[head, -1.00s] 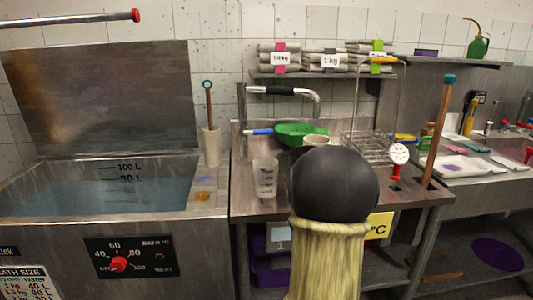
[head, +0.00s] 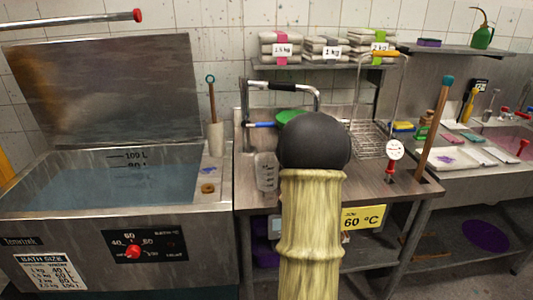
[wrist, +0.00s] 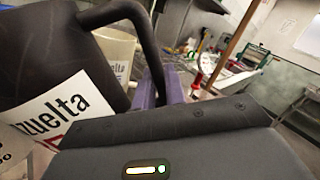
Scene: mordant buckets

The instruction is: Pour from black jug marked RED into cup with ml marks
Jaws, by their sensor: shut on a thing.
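A clear cup with ml marks (head: 265,172) stands on the steel bench, left of my arm in the head view. My gripper (wrist: 160,90) shows in the wrist view as two purple-grey fingers, shut on the dark handle of a black jug (wrist: 35,45). The jug fills the left of the wrist view, close to the camera. Its white label shows only part of a word, "zuelta", and a bit of red lettering below. In the head view my arm hides the gripper and the jug. The jug's mouth and contents are out of sight.
A cream container (wrist: 117,50) with a similar label stands behind the jug.

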